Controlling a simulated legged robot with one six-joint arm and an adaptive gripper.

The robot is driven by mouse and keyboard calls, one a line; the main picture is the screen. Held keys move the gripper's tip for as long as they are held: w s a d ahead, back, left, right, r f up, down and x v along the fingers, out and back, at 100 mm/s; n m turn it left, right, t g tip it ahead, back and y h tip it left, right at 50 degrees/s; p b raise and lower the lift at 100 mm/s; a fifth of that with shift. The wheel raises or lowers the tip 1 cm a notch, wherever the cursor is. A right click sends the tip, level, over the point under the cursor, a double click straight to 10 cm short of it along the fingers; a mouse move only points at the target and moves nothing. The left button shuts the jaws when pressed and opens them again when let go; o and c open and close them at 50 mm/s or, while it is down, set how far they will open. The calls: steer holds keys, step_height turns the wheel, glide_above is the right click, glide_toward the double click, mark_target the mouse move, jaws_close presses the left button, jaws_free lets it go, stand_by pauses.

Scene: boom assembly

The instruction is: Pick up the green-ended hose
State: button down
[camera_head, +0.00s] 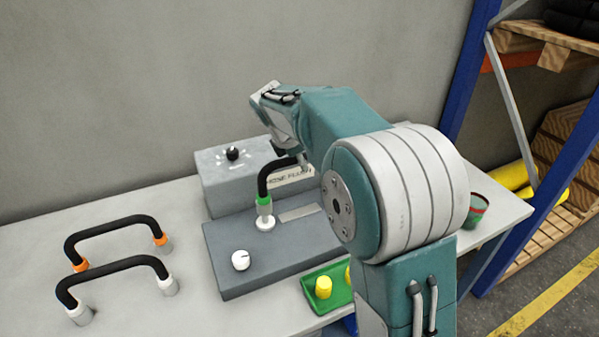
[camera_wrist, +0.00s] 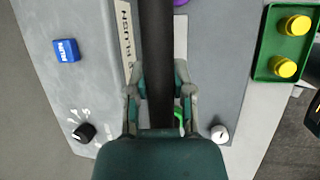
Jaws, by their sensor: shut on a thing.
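The green-ended hose (camera_head: 265,180) is a black bent tube with a green collar above a pale metal end. That end stands at a white fitting on the grey box; I cannot tell whether it is still seated. My gripper (camera_head: 299,160) is at the hose's upper bar, partly hidden behind my arm. In the wrist view the fingers of my gripper (camera_wrist: 158,92) are shut on the black hose (camera_wrist: 156,50), one on each side. A bit of green (camera_wrist: 178,118) shows beside it. The hose's other end is hidden in the head view.
An orange-ended hose (camera_head: 115,222) and a white-ended hose (camera_head: 110,267) stand at left. The grey fixture (camera_head: 235,275) has a white knob (camera_head: 241,260). A green tray (camera_head: 340,277) with yellow pieces is in front. A cup (camera_head: 477,211) stands right. The wall is close behind.

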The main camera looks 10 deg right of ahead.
steer(key=s+r, duration=0.9)
steer(key=s, duration=0.4)
steer(key=shift+s+r, duration=0.2)
steer(key=shift+s, duration=0.2)
